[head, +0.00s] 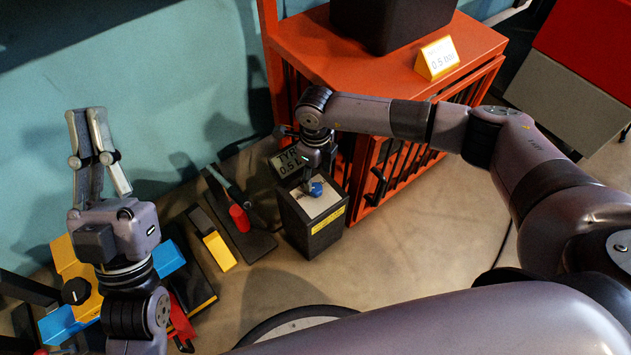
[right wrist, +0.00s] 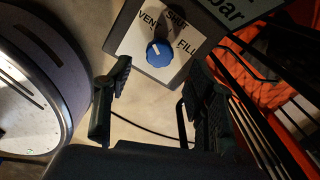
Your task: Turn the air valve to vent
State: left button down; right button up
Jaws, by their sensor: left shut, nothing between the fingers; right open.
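The air valve is a blue knob (right wrist: 160,52) on a white plate (right wrist: 135,45) marked VENT, SHUT and FILL. The knob bears a small white mark; which word it points at is hard to tell. In the head view the knob (head: 317,188) sits on top of a dark box (head: 312,228) with a yellow label. My right gripper (right wrist: 157,80) is open, its fingers apart, with the knob just beyond the fingertips and nothing held. In the head view it is over the box, partly hidden by its own wrist. My left gripper (head: 87,112) is shut and empty, raised at the left, far from the valve.
An orange cabinet (head: 400,175) with barred sides stands right behind the box, carrying a black container (head: 390,20) and a "0.5 bar" sign (head: 437,58). A display (head: 286,163) stands behind the box. Red-handled (head: 239,217) and yellow (head: 218,250) tools lie left of it.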

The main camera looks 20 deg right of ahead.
aim_at(316, 187)
notch_tip(316, 187, up, 6)
dwell(0.7)
